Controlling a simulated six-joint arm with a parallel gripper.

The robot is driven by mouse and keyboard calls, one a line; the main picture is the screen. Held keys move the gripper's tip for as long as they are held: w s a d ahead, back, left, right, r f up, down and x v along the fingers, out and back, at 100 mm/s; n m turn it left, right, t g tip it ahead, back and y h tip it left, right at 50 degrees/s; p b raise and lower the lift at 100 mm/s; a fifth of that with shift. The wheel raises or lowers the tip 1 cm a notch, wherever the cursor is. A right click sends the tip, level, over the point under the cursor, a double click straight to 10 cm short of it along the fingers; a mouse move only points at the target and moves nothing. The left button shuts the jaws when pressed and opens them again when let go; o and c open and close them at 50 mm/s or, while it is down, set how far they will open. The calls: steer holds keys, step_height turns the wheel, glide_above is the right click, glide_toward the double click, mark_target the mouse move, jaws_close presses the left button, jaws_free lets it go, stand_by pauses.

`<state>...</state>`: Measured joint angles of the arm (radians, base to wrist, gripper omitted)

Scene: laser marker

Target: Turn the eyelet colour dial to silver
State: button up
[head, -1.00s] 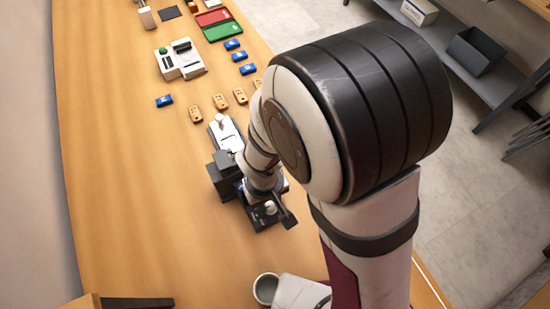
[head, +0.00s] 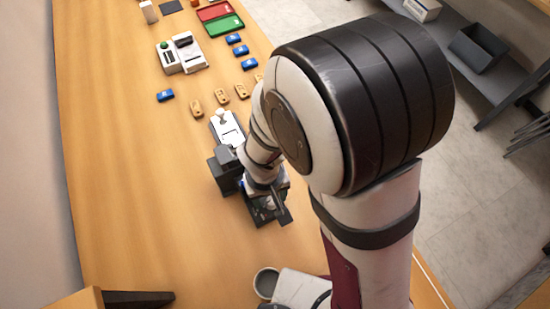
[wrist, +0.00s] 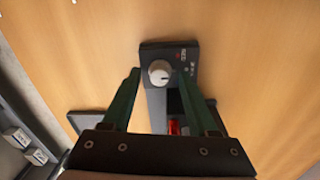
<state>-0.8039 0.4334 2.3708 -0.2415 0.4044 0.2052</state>
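The eyelet colour dial (wrist: 159,73) is a round, pale knob on a black panel (wrist: 152,50) with small lettering beside it. The lettering and the dial's pointer are too small to read surely. In the wrist view my gripper (wrist: 160,78) is open, with one green finger on each side of the dial and gaps showing between. In the head view the black machine base (head: 262,216) lies under my wrist, and the dial is mostly hidden there by my gripper.
A dark block-like machine part (head: 224,175) stands left of my wrist. A white device (head: 229,130) lies behind it. A cup (head: 266,282) stands near the front. The left of the table is clear.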

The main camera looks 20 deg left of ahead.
mark_target(267, 202)
step_height(267, 202, up, 16)
steer(key=shift+s+a, duration=0.25)
steer(key=shift+a, duration=0.05)
steer(key=shift+f, duration=0.15)
steer(key=s+d+r+m+y, duration=0.1)
steer(key=s+d+m, duration=0.2)
steer(key=d+m, duration=0.3)
steer(key=s+d+r+m+y, duration=0.1)
steer(key=s+d+m, duration=0.2)
steer(key=d+m, duration=0.3)
steer(key=d, duration=0.4)
steer(key=shift+s+m+g, duration=0.2)
steer(key=shift+m+g, duration=0.1)
steer(key=shift+m, duration=0.1)
